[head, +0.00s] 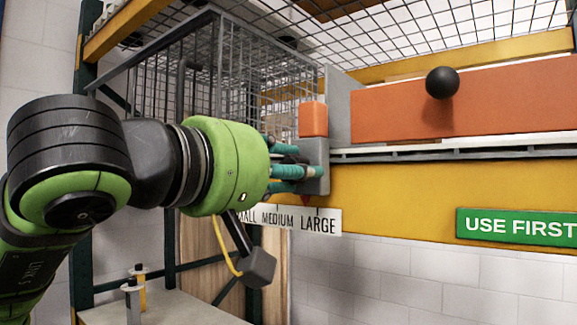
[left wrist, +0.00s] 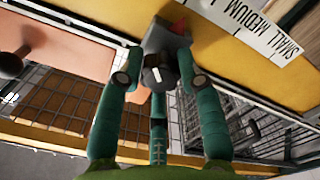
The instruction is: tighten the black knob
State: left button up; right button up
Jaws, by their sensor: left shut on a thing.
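A red pointer (head: 305,199) under the block points down at the size sign (head: 290,219), in the region of LARGE. The right gripper is not in view.
A black ball handle (head: 442,82) stands out from an orange panel (head: 500,100) above the yellow beam (head: 390,195). A wire cage (head: 240,75) is behind my left arm. A green "USE FIRST" sign (head: 518,228) hangs at right. A table (head: 165,305) is at lower left.

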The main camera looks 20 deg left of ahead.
pick_arm(q)
jog(key=shift+m, duration=0.6)
jog(key=shift+r, duration=0.15)
jog(key=o, duration=1.1)
jog(key=shift+o, duration=0.2)
jog(key=v, duration=1.2)
